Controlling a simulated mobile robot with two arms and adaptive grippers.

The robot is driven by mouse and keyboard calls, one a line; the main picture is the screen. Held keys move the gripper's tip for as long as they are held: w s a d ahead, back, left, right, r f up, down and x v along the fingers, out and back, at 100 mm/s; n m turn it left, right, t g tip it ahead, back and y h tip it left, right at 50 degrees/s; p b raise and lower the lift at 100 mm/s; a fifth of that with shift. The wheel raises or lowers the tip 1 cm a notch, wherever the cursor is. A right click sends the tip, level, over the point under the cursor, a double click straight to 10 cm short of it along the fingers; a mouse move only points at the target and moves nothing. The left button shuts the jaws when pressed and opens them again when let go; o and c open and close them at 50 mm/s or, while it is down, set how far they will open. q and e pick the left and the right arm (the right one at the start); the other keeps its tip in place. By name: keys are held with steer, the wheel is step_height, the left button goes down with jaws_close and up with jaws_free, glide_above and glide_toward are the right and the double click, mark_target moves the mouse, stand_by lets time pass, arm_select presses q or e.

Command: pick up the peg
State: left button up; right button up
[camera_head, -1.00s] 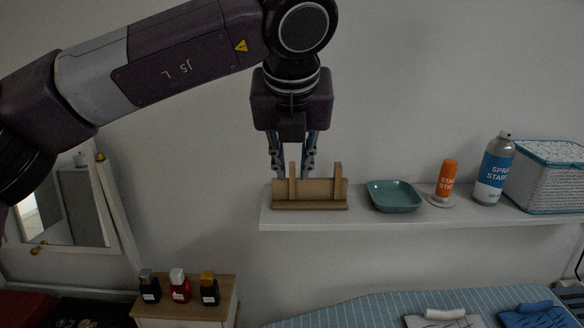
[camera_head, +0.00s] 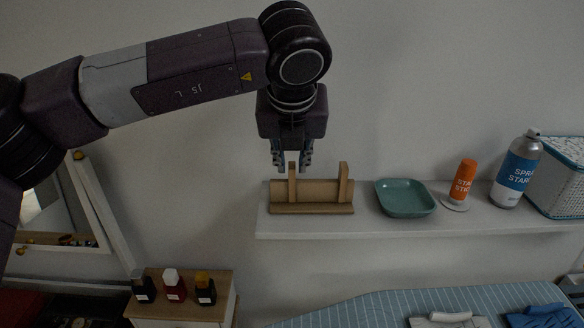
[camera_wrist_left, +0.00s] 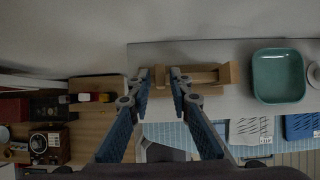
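A light brown wooden bar, which looks like the peg (camera_head: 318,190), lies lengthwise in a wooden holder (camera_head: 312,210) with two uprights at the left end of the white shelf. In the left wrist view the peg (camera_wrist_left: 205,77) runs sideways between the uprights. My left gripper (camera_head: 292,162) points down over the left part of the holder. In the left wrist view the left gripper (camera_wrist_left: 160,74) is open, with its fingertips on either side of the left upright. I cannot tell whether they touch anything. The right gripper is not in view.
On the shelf (camera_head: 380,228), right of the holder, stand a teal dish (camera_head: 405,198), an orange stick (camera_head: 463,180), a spray can (camera_head: 517,170) and a woven basket (camera_head: 562,180). Small bottles (camera_head: 174,286) stand on a lower cabinet. A striped ironing board (camera_head: 370,305) lies below.

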arm_select(q)
steer(key=p+x, duration=0.1)
steer(key=x, duration=0.2)
steer(key=shift+w+r, duration=0.15)
steer(key=shift+w, duration=0.05)
steer(key=shift+s, duration=0.15)
jaws_close()
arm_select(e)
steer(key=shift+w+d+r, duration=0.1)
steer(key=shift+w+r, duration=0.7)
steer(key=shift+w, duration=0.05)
arm_select(q)
steer(key=shift+r, duration=0.15)
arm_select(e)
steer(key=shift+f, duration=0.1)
